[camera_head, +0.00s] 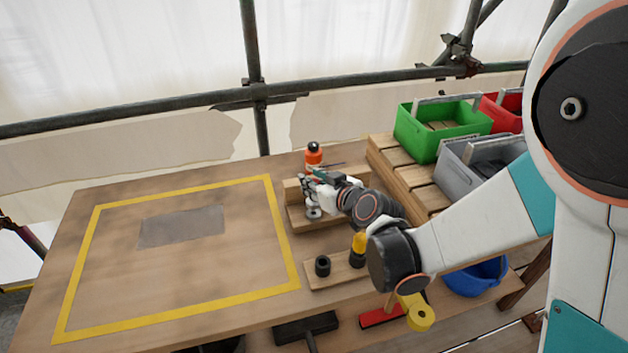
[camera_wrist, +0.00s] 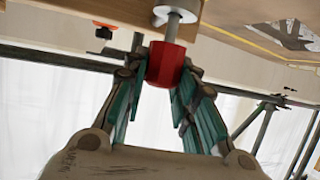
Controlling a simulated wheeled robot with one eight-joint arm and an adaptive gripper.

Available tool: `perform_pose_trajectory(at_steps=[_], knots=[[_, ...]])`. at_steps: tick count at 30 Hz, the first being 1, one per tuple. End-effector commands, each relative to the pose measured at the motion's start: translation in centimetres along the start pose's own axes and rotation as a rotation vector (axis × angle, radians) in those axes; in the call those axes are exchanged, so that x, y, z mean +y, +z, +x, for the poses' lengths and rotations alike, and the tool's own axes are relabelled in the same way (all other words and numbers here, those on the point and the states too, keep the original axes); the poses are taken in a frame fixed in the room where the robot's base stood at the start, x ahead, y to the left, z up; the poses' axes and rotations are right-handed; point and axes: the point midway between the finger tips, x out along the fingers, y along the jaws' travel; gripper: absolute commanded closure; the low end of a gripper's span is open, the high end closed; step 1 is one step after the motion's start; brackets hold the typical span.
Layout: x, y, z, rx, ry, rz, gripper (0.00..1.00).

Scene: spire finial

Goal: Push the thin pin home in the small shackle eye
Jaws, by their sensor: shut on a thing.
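In the wrist view a red cylinder (camera_wrist: 166,66) sits between the fingertips of my gripper (camera_wrist: 165,72), which is shut on it. A grey metal shank (camera_wrist: 172,27) runs from the red cylinder to a pale round disc (camera_wrist: 176,10) beside a wooden edge. I cannot tell whether this is the thin pin or how deep it sits. In the head view my gripper (camera_head: 307,184) is over a wooden stand (camera_head: 296,218), with a small silver fitting (camera_head: 313,212) just below. The shackle eye is not clearly visible; my gripper and the small scale hide it.
An orange bottle (camera_head: 313,157) stands close behind my gripper. A wooden block holds a black socket (camera_head: 322,266) and a yellow-topped item (camera_head: 359,243). Green (camera_head: 440,128) and grey (camera_head: 465,164) bins stand right. The yellow-taped area holds a flat grey plate (camera_head: 182,227) and is otherwise clear.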

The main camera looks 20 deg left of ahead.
Motion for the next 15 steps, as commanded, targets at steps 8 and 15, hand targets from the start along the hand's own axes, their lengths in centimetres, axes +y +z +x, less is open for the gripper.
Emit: perform_pose_trajectory(at_steps=[8, 15], knots=[[-0.01, 0.62, 0.21, 0.0, 0.0, 0.0, 0.99], [-0.01, 0.72, 0.26, 0.0, 0.0, 0.0, 0.51]])
